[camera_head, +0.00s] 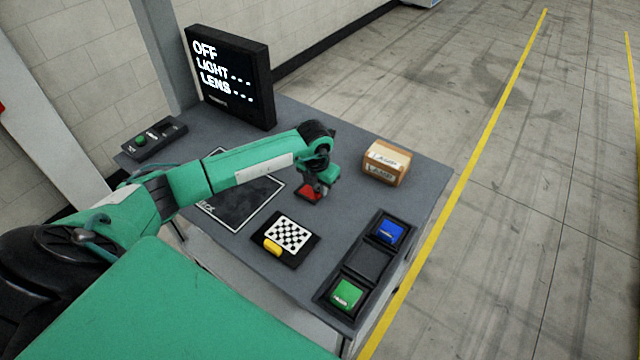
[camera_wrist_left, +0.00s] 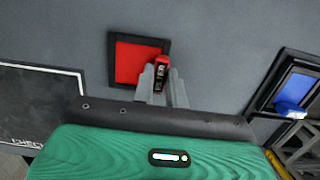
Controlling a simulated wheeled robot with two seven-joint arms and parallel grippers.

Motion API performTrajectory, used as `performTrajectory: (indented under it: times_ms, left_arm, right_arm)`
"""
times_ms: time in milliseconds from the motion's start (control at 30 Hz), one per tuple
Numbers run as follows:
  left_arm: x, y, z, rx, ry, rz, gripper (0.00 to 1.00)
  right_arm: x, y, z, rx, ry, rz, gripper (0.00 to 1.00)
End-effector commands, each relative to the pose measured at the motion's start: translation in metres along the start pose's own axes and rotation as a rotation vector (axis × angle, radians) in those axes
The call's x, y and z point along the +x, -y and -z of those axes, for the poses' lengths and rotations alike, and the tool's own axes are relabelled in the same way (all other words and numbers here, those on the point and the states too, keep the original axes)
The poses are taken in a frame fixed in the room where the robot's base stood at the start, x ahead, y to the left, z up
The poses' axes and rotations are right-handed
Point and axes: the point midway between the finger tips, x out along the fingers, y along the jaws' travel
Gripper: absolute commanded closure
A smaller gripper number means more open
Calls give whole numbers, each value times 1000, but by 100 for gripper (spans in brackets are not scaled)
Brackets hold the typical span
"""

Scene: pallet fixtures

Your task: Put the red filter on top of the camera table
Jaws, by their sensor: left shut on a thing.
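The red filter (camera_head: 308,192) is a red square in a dark frame with a small red grip. It is over the grey table (camera_head: 345,143), between the black mat and the cardboard box; I cannot tell whether it touches the surface. My left gripper (camera_head: 321,190) is shut on its grip. In the left wrist view the filter (camera_wrist_left: 130,62) lies flat beyond the fingers, and the gripper (camera_wrist_left: 162,85) pinches the grip at its right side. No thing is clearly marked as the camera table. My right gripper is not in view.
A tray (camera_head: 368,262) at the table's front right holds a blue filter (camera_head: 390,232) and a green one (camera_head: 347,294), with its middle slot empty. A checkerboard plate (camera_head: 287,237), black mat (camera_head: 240,213), cardboard box (camera_head: 386,162), screen (camera_head: 228,75) and button box (camera_head: 155,138) also stand here.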

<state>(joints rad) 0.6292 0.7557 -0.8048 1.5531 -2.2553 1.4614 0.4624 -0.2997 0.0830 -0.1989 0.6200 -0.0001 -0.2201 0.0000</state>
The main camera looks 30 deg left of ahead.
Motion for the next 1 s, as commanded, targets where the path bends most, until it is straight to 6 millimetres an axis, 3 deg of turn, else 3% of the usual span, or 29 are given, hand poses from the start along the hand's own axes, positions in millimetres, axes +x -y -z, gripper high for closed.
performTrajectory:
  times_ms: [267, 300, 400, 800, 1000]
  left_arm:
    - [4, 0, 0, 0, 1, 1, 100]
    - [3, 0, 0, 0, 1, 1, 80]
    - [2, 0, 0, 0, 1, 1, 64]
    - [-4, 0, -1, 0, 3, 1, 64]
    - [-42, 0, -2, 1, 7, 1, 64]
  right_arm:
    - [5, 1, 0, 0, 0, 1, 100]
    - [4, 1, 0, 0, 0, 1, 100]
    - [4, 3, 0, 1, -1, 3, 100]
    - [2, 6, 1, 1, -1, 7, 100]
    - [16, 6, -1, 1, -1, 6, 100]
